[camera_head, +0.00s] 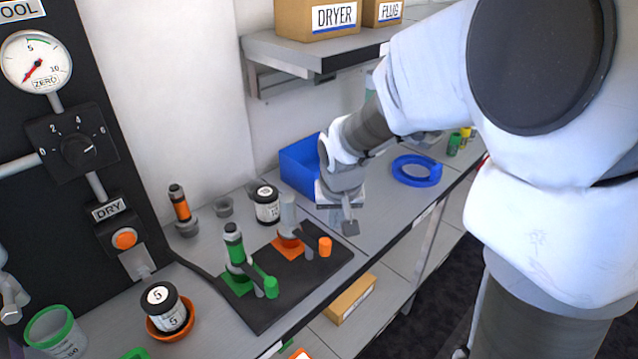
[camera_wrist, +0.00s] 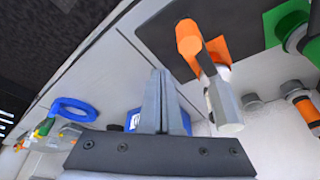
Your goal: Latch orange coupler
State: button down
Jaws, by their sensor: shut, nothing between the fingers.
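The orange coupler (camera_head: 289,222) stands on an orange square (camera_head: 287,247) on the black mat. It has a pale cylinder and a dark lever that ends in an orange knob (camera_head: 325,246). The lever slants out to the front right. The wrist view shows the orange knob (camera_wrist: 189,38) and a grey hexagonal-ended part (camera_wrist: 224,104) close up. My gripper (camera_head: 350,228) is shut and empty, to the right of the coupler and apart from it in the head view. In the wrist view my gripper's fingers (camera_wrist: 160,85) are together, left of the knob; contact cannot be told.
A similar green coupler (camera_head: 234,245) stands on the mat to the left. A blue bin (camera_head: 301,165), a black-lidded jar (camera_head: 266,205) and an orange-banded cylinder (camera_head: 181,207) are behind. A blue ring (camera_head: 417,170) lies right. The bench's front edge is close to the mat.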

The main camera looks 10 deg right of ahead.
jog(key=w+a+p+v, duration=0.1)
jog(key=v, duration=0.8)
jog(key=shift+r+p, duration=0.4)
jog(key=shift+r, duration=0.15)
jog(key=shift+s, duration=0.15)
